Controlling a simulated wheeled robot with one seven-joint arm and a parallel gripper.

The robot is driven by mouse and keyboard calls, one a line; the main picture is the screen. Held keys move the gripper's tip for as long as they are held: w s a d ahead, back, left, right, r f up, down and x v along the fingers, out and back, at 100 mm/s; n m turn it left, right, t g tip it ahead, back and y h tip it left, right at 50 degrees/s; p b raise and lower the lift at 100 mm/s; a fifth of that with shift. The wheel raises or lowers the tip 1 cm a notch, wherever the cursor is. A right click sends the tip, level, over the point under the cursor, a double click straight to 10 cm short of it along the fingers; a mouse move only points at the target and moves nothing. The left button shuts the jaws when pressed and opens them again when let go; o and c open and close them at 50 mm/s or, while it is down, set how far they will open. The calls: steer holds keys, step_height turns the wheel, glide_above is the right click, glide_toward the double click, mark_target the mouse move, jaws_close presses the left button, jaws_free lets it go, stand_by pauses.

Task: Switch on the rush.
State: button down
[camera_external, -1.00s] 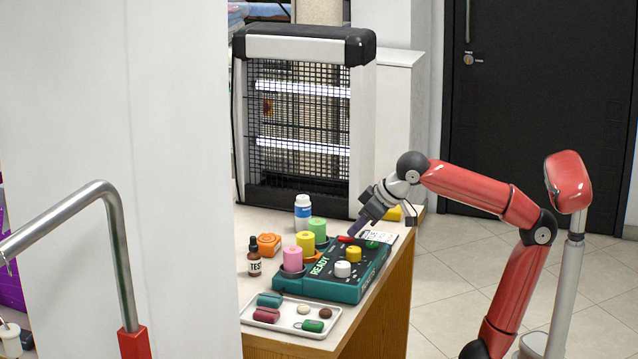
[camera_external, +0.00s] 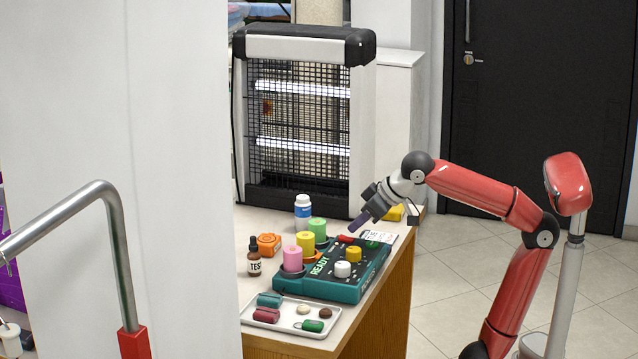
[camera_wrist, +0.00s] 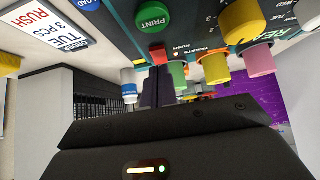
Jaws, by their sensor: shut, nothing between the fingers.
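The rush switch is a small red piece (camera_external: 347,240) at the far edge of a teal control box (camera_external: 318,288) with a dark top. In the wrist view the red switch (camera_wrist: 158,54) stands beside the word RUSH, between the green PRINT button (camera_wrist: 154,18) and the finger tips. My gripper (camera_external: 357,225) is shut and empty, tilted down just above and beside the switch, with a small gap seeming to separate them. In the wrist view its dark fingers (camera_wrist: 157,88) point at the switch. I cannot tell which way the switch is set.
White (camera_external: 342,269) and yellow (camera_external: 354,254) knobs sit on the box. Pink, yellow and green spools (camera_external: 306,243) stand along its left side. An order card (camera_wrist: 48,22) lies near the PRINT button.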

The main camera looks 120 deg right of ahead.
mark_target(360, 242)
steer(key=r+p, duration=0.4)
steer(key=shift+s+a+r, duration=0.15)
steer(key=shift+s+r, duration=0.05)
steer(key=shift+r, duration=0.15)
steer(key=s+a+r, duration=0.5)
steer(key=shift+s+a+r, duration=0.15)
steer(key=shift+s+a, duration=0.15)
steer(key=s+d+f+n+g+b, duration=0.1)
steer(key=s+f+n+b, duration=0.15)
steer(key=f, duration=0.75)
steer(key=s+f+n+g+b, duration=0.1)
steer(key=s+f+n+b, duration=0.2)
steer(key=f, duration=0.8)
steer(key=w+a+f+n+t+y+p, duration=0.1)
steer(key=w+a+f+y+p, duration=0.2)
steer(key=a, duration=0.6)
steer(key=w+a+f+n+y+p, duration=0.2)
steer(key=w+a+f+p, duration=0.1)
steer(key=w+a+f, duration=0.2)
steer(key=a+f, duration=0.2)
steer(key=a, duration=0.1)
steer(key=shift+w+a+t+y+p, duration=0.2)
steer(key=shift+a+t+y+p, duration=0.2)
steer(key=shift+r+n, duration=0.1)
steer(key=shift+n, duration=0.15)
